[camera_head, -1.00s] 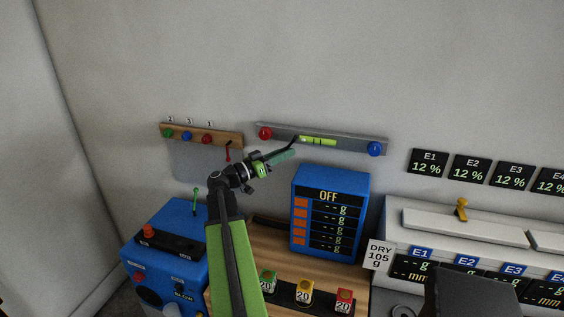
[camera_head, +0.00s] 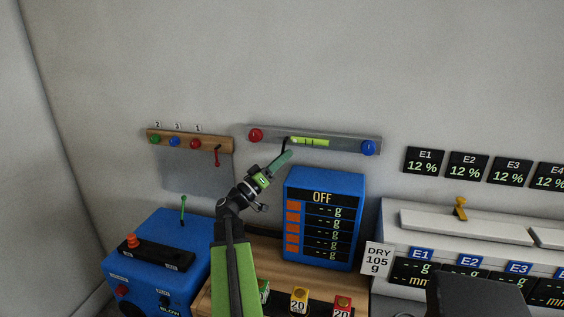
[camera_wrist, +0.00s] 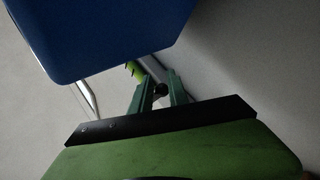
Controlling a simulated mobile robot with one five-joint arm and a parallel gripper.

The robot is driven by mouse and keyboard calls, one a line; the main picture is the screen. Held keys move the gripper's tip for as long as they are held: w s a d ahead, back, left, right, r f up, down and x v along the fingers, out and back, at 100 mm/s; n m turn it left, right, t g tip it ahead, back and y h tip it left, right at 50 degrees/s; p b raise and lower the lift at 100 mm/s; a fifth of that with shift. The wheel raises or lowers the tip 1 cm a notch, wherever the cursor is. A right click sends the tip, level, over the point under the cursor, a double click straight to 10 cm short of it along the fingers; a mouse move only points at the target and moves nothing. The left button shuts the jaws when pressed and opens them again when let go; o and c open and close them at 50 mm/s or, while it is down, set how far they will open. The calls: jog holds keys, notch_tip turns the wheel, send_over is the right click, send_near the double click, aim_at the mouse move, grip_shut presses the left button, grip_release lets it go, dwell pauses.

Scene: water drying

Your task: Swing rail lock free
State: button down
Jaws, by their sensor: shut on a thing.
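A grey rail (camera_head: 345,145) is fixed to the wall, with a red knob (camera_head: 256,135) at its left end, a blue knob (camera_head: 369,148) at its right end and a yellow-green level vial (camera_head: 310,141) in the middle. A thin black lever (camera_head: 287,144) hangs from the rail left of the vial. My gripper (camera_head: 287,155), with green fingers, is at the lever's lower end. In the wrist view the fingers (camera_wrist: 160,92) are shut on a small dark round end (camera_wrist: 161,89), which looks like the lever's tip. The rail (camera_wrist: 151,67) shows behind them.
A blue display box (camera_head: 323,220) reading OFF stands close at right, and looms in the wrist view (camera_wrist: 110,35). A wooden peg rack (camera_head: 185,141) with a red lever (camera_head: 217,156) is on the wall at left. A blue machine (camera_head: 165,260) with a green lever stands below.

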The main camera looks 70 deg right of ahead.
jog(key=shift+s+r+n+h+b, duration=0.1)
jog(key=shift+s+n+h+b, duration=0.05)
jog(key=shift+n+h+b, duration=0.45)
dwell(3.4)
dwell(0.6)
jog(key=c, duration=1.4)
grip_release()
jog(key=shift+o, duration=0.2)
jog(key=b+v, duration=0.8)
jog(key=v, duration=0.9)
jog(key=shift+a+r, duration=0.15)
jog(key=shift+a, duration=0.2)
